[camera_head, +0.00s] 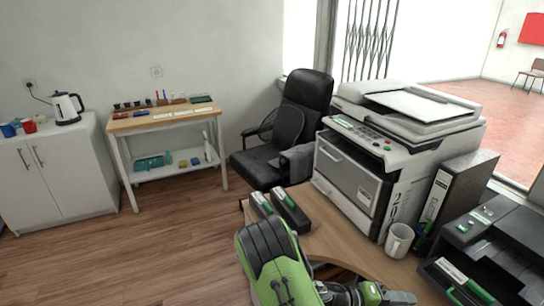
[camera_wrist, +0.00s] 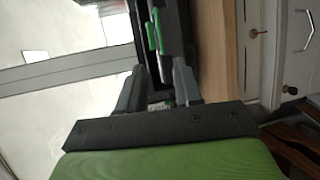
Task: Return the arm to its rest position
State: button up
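My green arm (camera_head: 275,265) reaches in from the bottom of the head view, low over the front of the wooden counter. My gripper (camera_head: 392,296) is at the bottom edge of that view, partly cut off. In the wrist view, the two grey fingers of my gripper (camera_wrist: 158,82) stand apart, with no object visibly held between them. A black object with green strips (camera_wrist: 155,35) shows beyond the fingers; I cannot tell its distance from them.
On the counter (camera_head: 325,225) stand a large printer (camera_head: 350,180), a white mug (camera_head: 399,240), a black binder (camera_head: 455,195), a black machine (camera_head: 500,235) and two dark boxes (camera_head: 290,210). An office chair (camera_head: 290,125) stands behind. Wooden floor (camera_head: 170,245) is clear at left.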

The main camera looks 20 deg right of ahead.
jog(key=s+a+r+n+t+y+p, duration=0.1)
jog(key=s+a+r+t+y+p, duration=0.1)
jog(key=a+r+y, duration=0.5)
jog(key=s+a+r+t+y+p, duration=0.3)
jog(key=s+a+r+t+y, duration=0.2)
jog(key=a+r, duration=0.9)
jog(key=a+t+y, duration=0.2)
jog(key=a+y, duration=0.1)
jog(key=shift+s+r+n, duration=0.15)
jog(key=shift+r+n, duration=0.05)
jog(key=shift+n, duration=0.2)
